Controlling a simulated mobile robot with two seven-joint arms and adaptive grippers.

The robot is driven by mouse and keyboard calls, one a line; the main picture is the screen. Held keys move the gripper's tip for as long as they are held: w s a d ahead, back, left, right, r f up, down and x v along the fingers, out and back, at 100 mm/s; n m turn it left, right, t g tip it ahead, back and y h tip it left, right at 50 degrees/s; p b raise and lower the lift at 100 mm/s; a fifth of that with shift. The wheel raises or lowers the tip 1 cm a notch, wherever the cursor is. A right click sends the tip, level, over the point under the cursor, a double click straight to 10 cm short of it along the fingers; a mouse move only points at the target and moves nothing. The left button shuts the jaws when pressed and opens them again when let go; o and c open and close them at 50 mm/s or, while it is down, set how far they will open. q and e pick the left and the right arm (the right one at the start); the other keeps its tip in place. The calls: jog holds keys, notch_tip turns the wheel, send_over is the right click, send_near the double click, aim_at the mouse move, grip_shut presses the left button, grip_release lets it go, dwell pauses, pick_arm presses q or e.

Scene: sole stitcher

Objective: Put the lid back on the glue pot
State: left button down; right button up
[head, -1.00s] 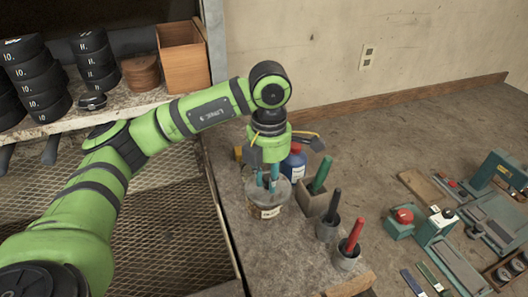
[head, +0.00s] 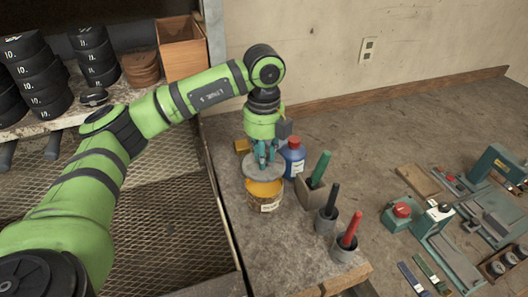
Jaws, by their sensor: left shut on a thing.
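The glue pot (head: 267,205) stands on the bench in the head view, with a pale label and amber glue colour showing at its mouth. The round grey lid (head: 250,172) is above the pot, slightly to the left and toward its back edge. It hides the back part of the mouth. My left gripper (head: 264,162) points down and is shut on the lid at its top. The exact grip on the lid's knob is too small to see. My right gripper is not in view.
A blue bottle with a red cap (head: 294,160) stands close behind the pot. A green-handled tool (head: 320,169) in a box, a black-handled tool (head: 333,198) and a red-handled tool (head: 351,227) in cups stand to the right. A yellow item (head: 242,146) is behind.

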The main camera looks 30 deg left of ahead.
pick_arm(q)
notch_tip(320, 180, down, 4)
jog(key=b, duration=0.2)
jog(key=shift+f+b, duration=0.25)
jog(key=shift+b, duration=0.1)
jog(key=shift+f+b, duration=0.35)
jog(key=shift+f, duration=0.15)
dwell(1.1)
jog(key=shift+f+b, duration=0.2)
jog(key=shift+b, duration=0.3)
dwell(0.4)
dwell(0.3)
jog(key=c, duration=0.5)
grip_release()
jog(key=shift+r, duration=0.1)
